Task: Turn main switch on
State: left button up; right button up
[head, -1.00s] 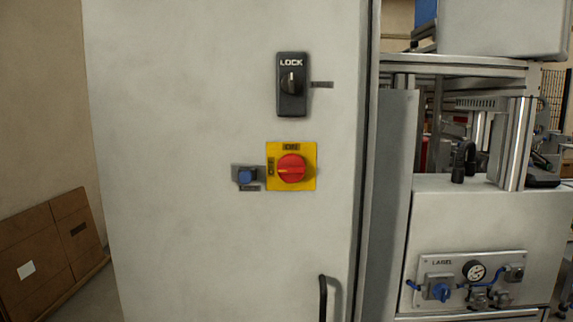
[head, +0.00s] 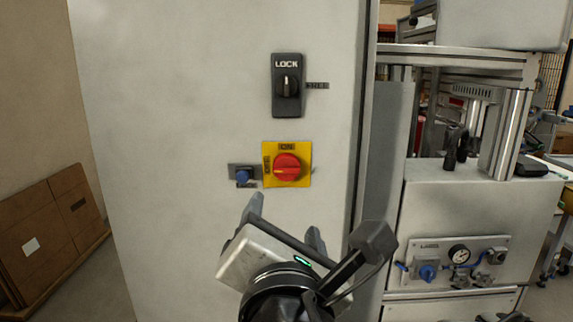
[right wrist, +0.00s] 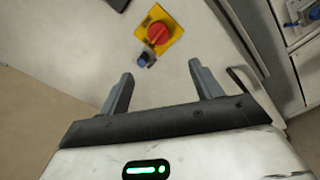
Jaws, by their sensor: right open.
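The main switch is a red rotary knob (head: 287,167) on a yellow plate (head: 304,150) on the grey cabinet door. "ON" is printed above the knob and a sideways label sits to its left. The knob's light mark points left, toward that sideways label. The knob also shows in the right wrist view (right wrist: 158,33), beyond the fingertips. My right gripper (head: 285,218) is below the switch in the head view, open and empty, apart from the knob. Its spread fingers show in the right wrist view (right wrist: 160,70). My left gripper is not in view.
A blue knob (head: 243,176) sits just left of the yellow plate. A black LOCK switch (head: 287,86) is above it. A dark door handle (right wrist: 244,82) shows right of my gripper in the right wrist view. A machine with a gauge panel (head: 460,258) stands to the right.

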aim_at(287, 171)
jog(key=w+p, duration=0.1)
jog(key=w, duration=0.4)
jog(key=w+p, duration=0.1)
jog(key=w, duration=0.4)
jog(key=w+p, duration=0.1)
jog(key=w, duration=0.5)
jog(key=shift+d+r, duration=0.1)
jog(key=shift+r, duration=0.2)
jog(key=shift+s, duration=0.1)
jog(key=c, duration=1)
